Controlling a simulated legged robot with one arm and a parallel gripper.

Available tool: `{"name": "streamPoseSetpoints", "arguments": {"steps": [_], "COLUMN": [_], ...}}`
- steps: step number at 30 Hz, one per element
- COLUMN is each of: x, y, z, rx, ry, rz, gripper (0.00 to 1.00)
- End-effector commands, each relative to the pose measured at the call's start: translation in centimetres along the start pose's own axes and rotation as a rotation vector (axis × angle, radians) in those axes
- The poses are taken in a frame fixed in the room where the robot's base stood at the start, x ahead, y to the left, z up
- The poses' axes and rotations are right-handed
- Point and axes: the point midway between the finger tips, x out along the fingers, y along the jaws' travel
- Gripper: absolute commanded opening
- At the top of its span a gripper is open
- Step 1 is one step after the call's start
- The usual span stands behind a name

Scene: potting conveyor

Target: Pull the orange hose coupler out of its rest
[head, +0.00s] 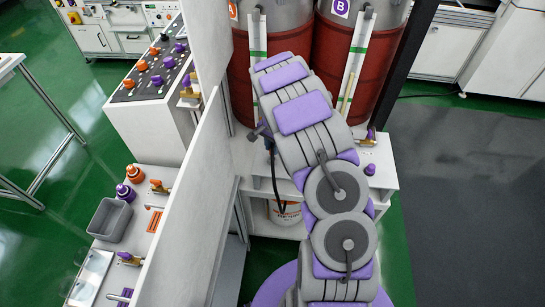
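I cannot make out the orange hose coupler in its rest; my arm covers much of the bench in front of the tanks. A dark hose (277,180) hangs from beside my arm toward a white bucket (285,212) with an orange label. A small dark grey part (259,131) sticks out at the left of my arm, by the top of the hose. It may belong to my gripper, but I cannot tell. The fingers are not clearly seen, so I cannot say whether they are open or hold something.
Red tanks A (283,38) and B (372,40) stand behind the white bench (383,176). A tall white partition (195,210) stands left of my arm. Beyond it are a knob panel (152,75), a grey bin (109,220) and orange and purple bottles (125,192). Floor at right is clear.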

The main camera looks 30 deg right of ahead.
Motion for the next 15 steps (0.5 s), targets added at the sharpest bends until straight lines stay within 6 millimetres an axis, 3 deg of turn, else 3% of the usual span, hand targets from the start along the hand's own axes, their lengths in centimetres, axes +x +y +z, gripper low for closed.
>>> {"name": "streamPoseSetpoints", "arguments": {"steps": [15], "x": [-0.41], "y": [-0.03], "z": [-0.01], "rx": [0.000], "ry": [0.000], "rz": [0.000], "gripper": [0.00]}}
